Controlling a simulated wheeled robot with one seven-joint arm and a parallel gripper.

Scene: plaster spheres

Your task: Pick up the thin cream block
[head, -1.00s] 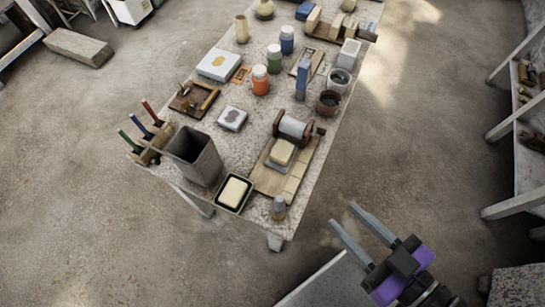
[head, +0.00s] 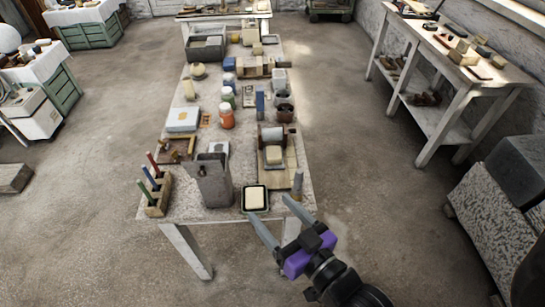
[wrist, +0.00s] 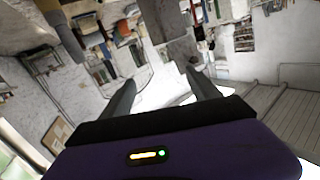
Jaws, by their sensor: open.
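Two cream blocks show in the head view, and I cannot tell for sure which is the thin one. A flat cream block (head: 256,197) lies in a small dark tray (head: 244,208) at the table's near edge. Another cream block (head: 273,154) sits on a wooden board (head: 274,181) with a roller, a little farther back. My gripper (head: 270,207) is open and empty, and its fingers point toward the table's near right corner, close to the tray in the picture. In the wrist view my gripper (wrist: 158,80) has nothing between its fingers, and neither block shows.
A tall grey container (head: 214,182) and a wooden holder with coloured tools (head: 157,195) stand left of the tray. Jars, including an orange one (head: 226,118), crowd the long table (head: 192,213) farther back. A side table (head: 440,75) stands right, with open floor between.

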